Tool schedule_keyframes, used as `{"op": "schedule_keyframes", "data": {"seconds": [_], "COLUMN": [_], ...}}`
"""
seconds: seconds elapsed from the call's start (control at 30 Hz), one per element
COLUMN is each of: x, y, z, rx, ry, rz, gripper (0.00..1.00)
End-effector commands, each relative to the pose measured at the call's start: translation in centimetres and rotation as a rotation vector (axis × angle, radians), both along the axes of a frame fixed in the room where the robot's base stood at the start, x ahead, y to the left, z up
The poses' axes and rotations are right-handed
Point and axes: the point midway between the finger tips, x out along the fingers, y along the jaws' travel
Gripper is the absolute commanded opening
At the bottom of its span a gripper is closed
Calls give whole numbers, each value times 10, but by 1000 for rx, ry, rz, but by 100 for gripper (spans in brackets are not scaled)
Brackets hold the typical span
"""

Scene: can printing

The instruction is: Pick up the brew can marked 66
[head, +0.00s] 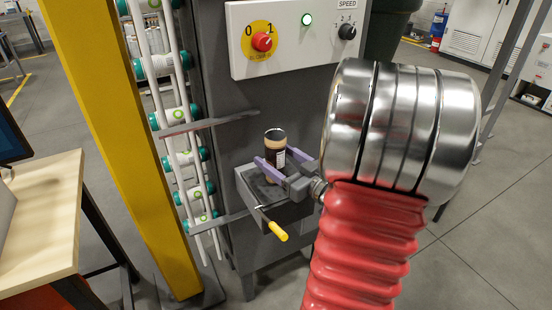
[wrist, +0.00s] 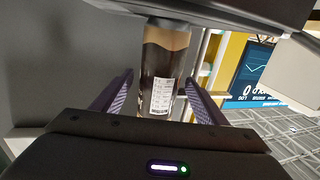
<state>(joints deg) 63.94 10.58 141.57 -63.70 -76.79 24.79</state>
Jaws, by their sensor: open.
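The brew can (head: 275,143) is dark brown with a tan band near the top and a white barcode label. It stands upright on a small grey shelf (head: 247,181) on the machine's front. No number 66 is legible on it. My gripper (head: 282,161) is open, its purple fingers on either side of the can's lower part. The wrist view shows the can (wrist: 160,62) between the two fingers of my gripper (wrist: 160,85), with gaps visible on both sides. The can's base is partly hidden by the gripper.
A rack of several green-and-white cans (head: 180,117) stands left of the shelf, beside a yellow post (head: 115,120). A yellow-handled crank (head: 277,231) sticks out below the shelf. The control panel (head: 290,40) is above. A wooden table (head: 40,205) stands at the left.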

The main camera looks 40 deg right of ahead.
Motion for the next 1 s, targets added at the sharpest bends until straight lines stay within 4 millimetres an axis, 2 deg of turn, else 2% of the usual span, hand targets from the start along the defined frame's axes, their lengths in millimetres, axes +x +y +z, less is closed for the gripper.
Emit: {"op": "schedule_keyframes", "data": {"seconds": [0.2,0.37,0.97,1.0], "x": [27,41,43,43], "y": [-2,-3,-3,-3], "z": [-3,-2,-2,-2], "rx": [0,0,0,0], "ry": [0,0,0,0], "rz": [4,2,0,0], "gripper": [67,67,67,64]}}
